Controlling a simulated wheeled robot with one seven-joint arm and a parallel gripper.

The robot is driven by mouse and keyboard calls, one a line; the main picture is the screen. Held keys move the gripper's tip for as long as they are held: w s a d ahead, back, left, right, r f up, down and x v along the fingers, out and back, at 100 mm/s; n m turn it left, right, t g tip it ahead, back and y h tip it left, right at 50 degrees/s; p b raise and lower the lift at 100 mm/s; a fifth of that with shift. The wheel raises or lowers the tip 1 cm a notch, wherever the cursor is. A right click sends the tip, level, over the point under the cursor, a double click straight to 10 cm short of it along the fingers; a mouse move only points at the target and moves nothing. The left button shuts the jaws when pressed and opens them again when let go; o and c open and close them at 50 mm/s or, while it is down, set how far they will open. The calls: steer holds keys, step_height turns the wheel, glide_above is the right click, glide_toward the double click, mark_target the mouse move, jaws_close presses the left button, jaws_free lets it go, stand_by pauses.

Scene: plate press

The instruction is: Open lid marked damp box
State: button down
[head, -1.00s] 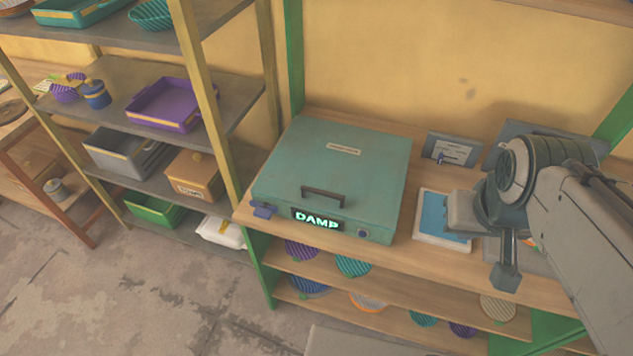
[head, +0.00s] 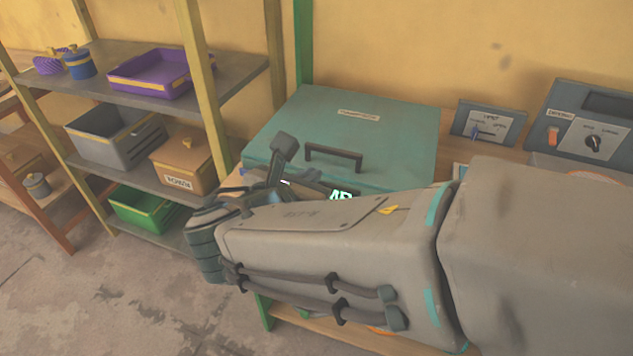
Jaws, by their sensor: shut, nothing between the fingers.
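The damp box (head: 410,118) is a teal box on the wooden bench, with its lid down. A dark handle (head: 334,152) stands on the lid near the front edge. Its lit sign (head: 341,195) shows only in part, as my forearm covers most of the box front. My gripper (head: 278,180) is at the front left corner of the box, left of the handle. It is shut and holds nothing. My wrist and arm partly hide the fingers and the blue latch area, so I cannot tell whether they touch.
A small panel with a lever (head: 490,123) and a grey control unit (head: 592,120) stand right of the box. A shelf rack on the left holds a purple tray (head: 150,75), a grey bin (head: 110,135), an orange lidded box (head: 183,168) and a green tray (head: 148,212).

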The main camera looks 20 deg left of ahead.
mark_target(315, 161)
steer(key=shift+n+t+y, duration=0.3)
steer(key=shift+n+t, duration=0.1)
steer(key=shift+n, duration=0.3)
steer(key=x, duration=0.3)
steer(key=a+b+x, duration=0.1)
steer(key=x, duration=0.2)
steer(key=a+x, duration=0.1)
steer(key=x, duration=0.2)
steer(key=shift+w+f+b, duration=0.1)
steer(key=shift+f+b, duration=0.2)
steer(key=shift+f, duration=0.05)
steer(key=shift+r, duration=0.1)
